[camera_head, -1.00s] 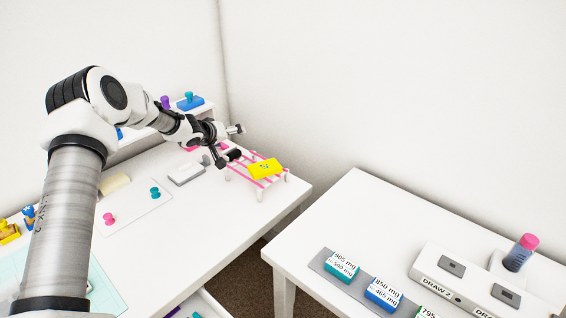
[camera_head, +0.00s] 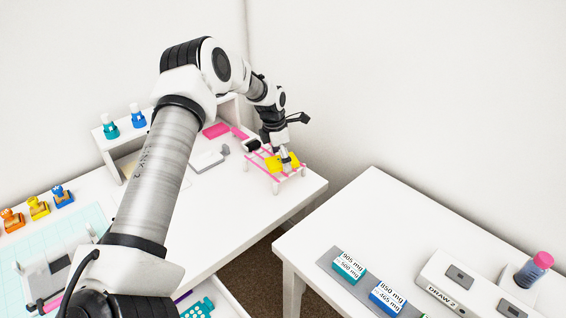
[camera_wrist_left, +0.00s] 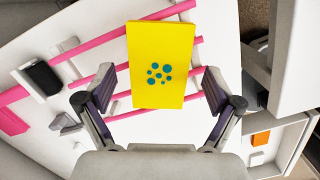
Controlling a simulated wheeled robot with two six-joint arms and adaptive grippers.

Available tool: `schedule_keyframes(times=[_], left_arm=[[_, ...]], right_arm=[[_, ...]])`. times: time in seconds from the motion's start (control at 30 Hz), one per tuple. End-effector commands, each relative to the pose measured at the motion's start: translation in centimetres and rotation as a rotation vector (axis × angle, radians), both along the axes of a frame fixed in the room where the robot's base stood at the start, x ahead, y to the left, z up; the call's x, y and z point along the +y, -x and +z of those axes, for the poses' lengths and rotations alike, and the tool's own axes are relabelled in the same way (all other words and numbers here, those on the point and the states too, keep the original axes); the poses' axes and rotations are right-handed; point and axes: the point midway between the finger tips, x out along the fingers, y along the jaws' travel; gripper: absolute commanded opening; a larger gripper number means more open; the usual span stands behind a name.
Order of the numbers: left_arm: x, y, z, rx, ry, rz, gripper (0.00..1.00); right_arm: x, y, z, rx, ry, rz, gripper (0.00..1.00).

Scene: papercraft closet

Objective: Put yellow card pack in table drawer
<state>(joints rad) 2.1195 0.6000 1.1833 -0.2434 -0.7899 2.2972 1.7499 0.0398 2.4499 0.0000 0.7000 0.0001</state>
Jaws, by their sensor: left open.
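The yellow card pack (camera_head: 290,164) lies on a small rack with pink bars (camera_head: 262,162) near the far right corner of the left table. In the left wrist view the yellow card pack (camera_wrist_left: 162,45) shows a group of teal dots. My left gripper (camera_head: 282,160) is over the rack and partly covers the pack. In the wrist view the open fingers (camera_wrist_left: 158,92) stand on both sides of the pack's near end, with gaps. A drawer (camera_head: 220,300) stands open at the front of the left table, partly in view. My right gripper is not in view.
The right table (camera_head: 370,215) holds medicine boxes (camera_head: 388,297), a drawer unit (camera_head: 450,285) and a pink-capped container (camera_head: 535,268). A shelf (camera_head: 120,138) with bottles stands at the back left. Several small toys (camera_head: 38,207) are at the left. A gap separates the tables.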

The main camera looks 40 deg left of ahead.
Motion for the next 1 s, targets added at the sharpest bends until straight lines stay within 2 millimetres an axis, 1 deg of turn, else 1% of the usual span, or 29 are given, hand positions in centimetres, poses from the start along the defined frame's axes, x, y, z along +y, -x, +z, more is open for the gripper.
schedule_keyframes(times=[0.17, 0.27, 0.3, 0.33, 0.37, 0.47, 0.5, 0.77, 0.87, 1.0], left_arm=[[0.0, -0.1, 0.0, -0.002, 0.0, -0.001, 0.92], [0.0, -0.1, 0.0, -0.001, -0.001, -0.001, 0.6], [0.0, -0.1, 0.0, -0.001, -0.001, -0.001, 0.46], [0.0, -0.1, 0.0, -0.001, -0.001, -0.001, 0.35], [0.0, -0.1, 0.0, -0.001, -0.001, -0.001, 0.27], [0.0, 0.0, 0.0, -0.001, -0.001, -0.001, 0.27], [0.0, 0.0, 0.0, -0.001, -0.001, -0.001, 0.21], [0.0, 0.0, 0.2, -0.002, -0.002, -0.002, 0.21], [0.0, -0.1, 1.0, -0.004, -0.001, -0.001, 0.21], [0.0, -0.1, 2.7, -0.005, -0.001, -0.002, 0.21]], right_arm=[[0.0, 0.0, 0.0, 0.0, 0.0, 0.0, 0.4], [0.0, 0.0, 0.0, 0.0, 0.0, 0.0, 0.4], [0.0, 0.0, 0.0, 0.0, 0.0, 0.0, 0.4], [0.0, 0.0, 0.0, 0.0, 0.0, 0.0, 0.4], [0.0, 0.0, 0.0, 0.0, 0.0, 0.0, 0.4], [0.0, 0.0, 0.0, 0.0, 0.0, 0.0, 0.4], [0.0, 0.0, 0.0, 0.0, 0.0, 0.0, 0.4], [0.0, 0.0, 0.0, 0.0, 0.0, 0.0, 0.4], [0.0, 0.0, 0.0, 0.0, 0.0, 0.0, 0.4], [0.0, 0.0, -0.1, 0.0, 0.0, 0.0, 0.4]])
